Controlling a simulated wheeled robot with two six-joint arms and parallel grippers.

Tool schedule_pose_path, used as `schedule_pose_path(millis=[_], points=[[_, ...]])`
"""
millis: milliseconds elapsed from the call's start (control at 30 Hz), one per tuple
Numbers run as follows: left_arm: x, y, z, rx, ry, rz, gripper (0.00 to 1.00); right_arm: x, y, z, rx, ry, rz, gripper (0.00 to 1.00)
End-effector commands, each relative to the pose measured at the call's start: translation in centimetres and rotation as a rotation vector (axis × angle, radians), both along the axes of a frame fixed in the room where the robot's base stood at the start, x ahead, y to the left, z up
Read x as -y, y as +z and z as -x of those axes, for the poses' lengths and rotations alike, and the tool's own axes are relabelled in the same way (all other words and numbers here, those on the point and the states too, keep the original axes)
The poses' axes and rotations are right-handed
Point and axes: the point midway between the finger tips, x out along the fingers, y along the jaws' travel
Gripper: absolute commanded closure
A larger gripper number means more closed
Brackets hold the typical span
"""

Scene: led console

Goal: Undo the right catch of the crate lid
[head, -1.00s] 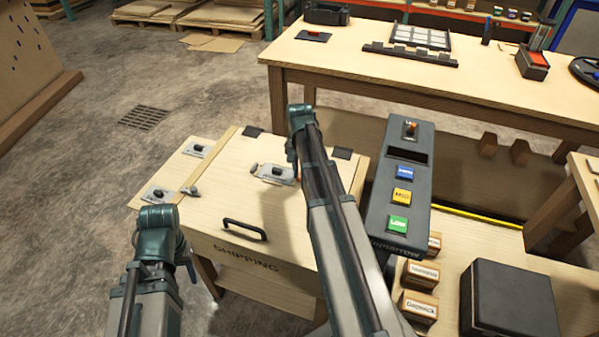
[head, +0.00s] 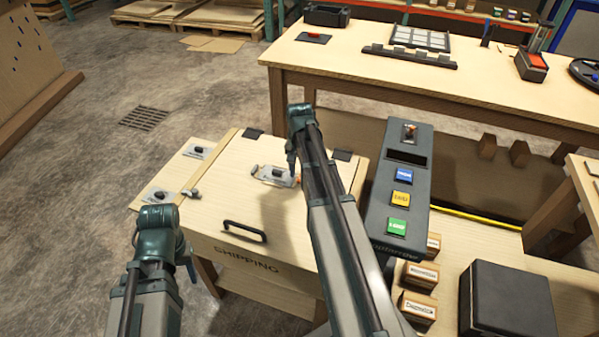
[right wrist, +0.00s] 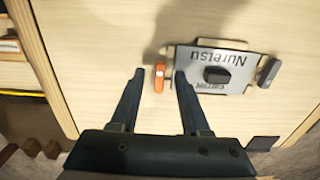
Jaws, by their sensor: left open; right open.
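The crate (head: 275,215) marked SHIPPING has a pale wooden lid with a black handle (head: 244,231). On the lid is a metal plate (head: 272,175) with a black knob; it shows upside down in the right wrist view (right wrist: 240,66). An orange catch (right wrist: 159,78) stands beside the plate, and a grey catch (right wrist: 269,72) is at its other side. My right gripper (right wrist: 159,73) is open, with its fingers on either side of the orange catch and gaps showing. In the head view the arm partly hides this catch (head: 298,180). My left gripper (head: 190,268) is open, left of the crate's front.
A dark console (head: 397,185) with blue, yellow and green buttons stands right of the crate. Small wooden blocks (head: 420,275) and a black box (head: 507,303) are nearer me. A side board (head: 160,180) with two plates adjoins the crate's left. A workbench (head: 330,60) is behind.

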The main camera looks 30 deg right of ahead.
Motion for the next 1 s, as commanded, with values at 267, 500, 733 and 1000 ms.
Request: schedule_pose_path(millis=[267,500,733,1000], points=[[0.0,4.2,0.0,0.000,0.000,0.000,0.50,0.0,4.2,0.0,0.000,0.000,0.000,0.54],[0.0,7.9,0.0,0.000,0.001,0.000,0.50,0.0,7.9,0.0,0.000,0.000,0.000,0.54],[0.0,11.4,0.0,0.000,0.001,0.000,0.50,0.0,11.4,0.0,0.000,0.000,0.000,0.54],[0.0,12.9,0.0,0.000,0.001,0.000,0.50,0.0,12.9,0.0,0.000,-0.001,0.000,0.54]])
